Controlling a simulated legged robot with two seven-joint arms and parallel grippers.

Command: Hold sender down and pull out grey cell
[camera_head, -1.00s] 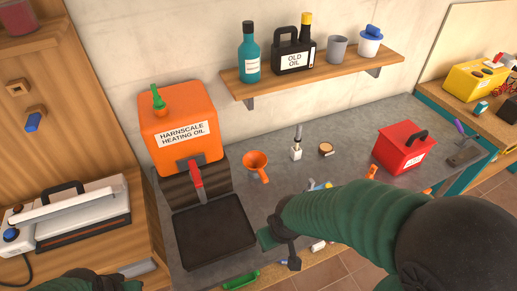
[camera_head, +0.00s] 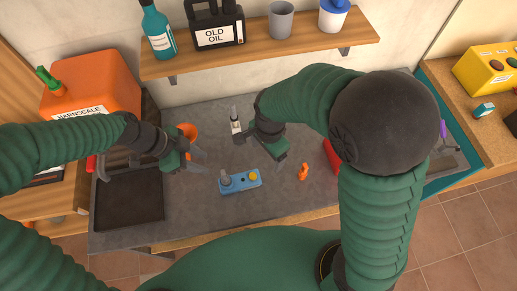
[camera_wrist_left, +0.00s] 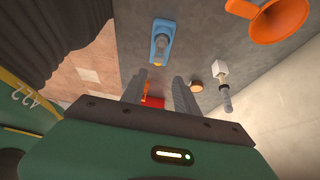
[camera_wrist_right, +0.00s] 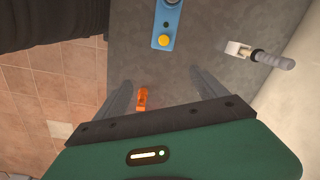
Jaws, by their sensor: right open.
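The sender is a blue block (camera_head: 240,182) lying on the grey worktop, with a yellow button (camera_head: 253,176) at its right end. The grey cell (camera_head: 226,181) sits at its left end. The sender also shows in the left wrist view (camera_wrist_left: 153,57) and, cut off at the top, in the right wrist view (camera_wrist_right: 159,25). My left gripper (camera_head: 203,162) is open and empty, above and left of the sender. My right gripper (camera_head: 264,150) is open and empty, above and right of it. Neither gripper touches the sender.
An orange funnel (camera_head: 189,131) stands behind my left gripper. An orange piece (camera_head: 304,171) lies right of the sender. A black tray (camera_head: 130,198) is at left; a shelf (camera_head: 265,48) is above.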

